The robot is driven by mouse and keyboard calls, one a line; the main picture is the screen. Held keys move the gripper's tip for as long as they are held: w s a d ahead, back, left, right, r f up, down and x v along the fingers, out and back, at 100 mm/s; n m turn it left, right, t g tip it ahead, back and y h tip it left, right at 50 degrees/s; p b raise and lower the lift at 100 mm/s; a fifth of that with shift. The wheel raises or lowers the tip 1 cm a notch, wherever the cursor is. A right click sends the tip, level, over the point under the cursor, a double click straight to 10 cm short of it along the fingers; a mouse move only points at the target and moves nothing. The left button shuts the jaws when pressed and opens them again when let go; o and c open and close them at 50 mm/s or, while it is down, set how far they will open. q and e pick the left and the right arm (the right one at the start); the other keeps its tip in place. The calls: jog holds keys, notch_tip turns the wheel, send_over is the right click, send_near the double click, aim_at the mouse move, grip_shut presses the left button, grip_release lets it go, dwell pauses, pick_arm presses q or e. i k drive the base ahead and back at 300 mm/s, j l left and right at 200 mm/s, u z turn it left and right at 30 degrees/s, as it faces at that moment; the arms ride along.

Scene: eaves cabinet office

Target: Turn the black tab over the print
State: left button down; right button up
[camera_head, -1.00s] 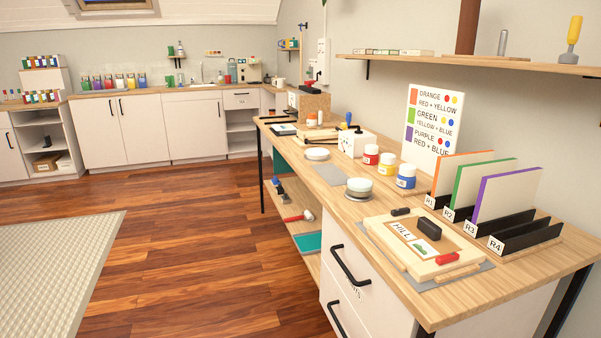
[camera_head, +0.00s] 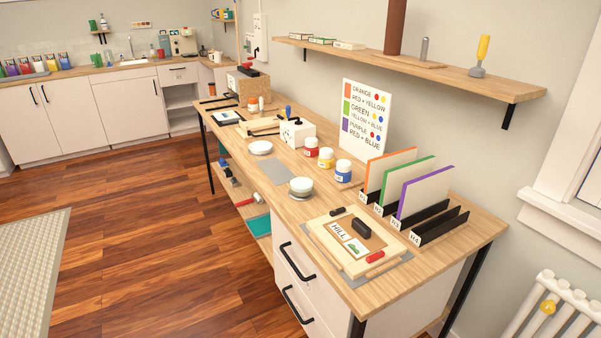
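A wooden frame (camera_head: 339,259) lies on a grey mat near the front of the workbench. In it lies a print (camera_head: 354,247) with a green hill picture, next to a label reading HILL (camera_head: 338,232). A thick black piece (camera_head: 361,228) stands at the right of the print. A smaller black piece (camera_head: 337,211) is at the frame's back edge, and a red piece (camera_head: 375,257) is at its front right edge. I cannot tell which black piece is the tab. Neither of my grippers is in view.
A rack (camera_head: 430,226) holds orange, green and purple boards right of the frame. Red, yellow and blue jars (camera_head: 343,172) and a round container (camera_head: 301,187) stand behind. A shelf (camera_head: 420,68) hangs above. Open wooden floor (camera_head: 170,230) lies left of the bench.

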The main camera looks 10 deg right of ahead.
aim_at(341, 209)
jog(key=i+l+z, duration=0.4)
jog(key=i, duration=0.45)
jog(key=l, duration=0.1)
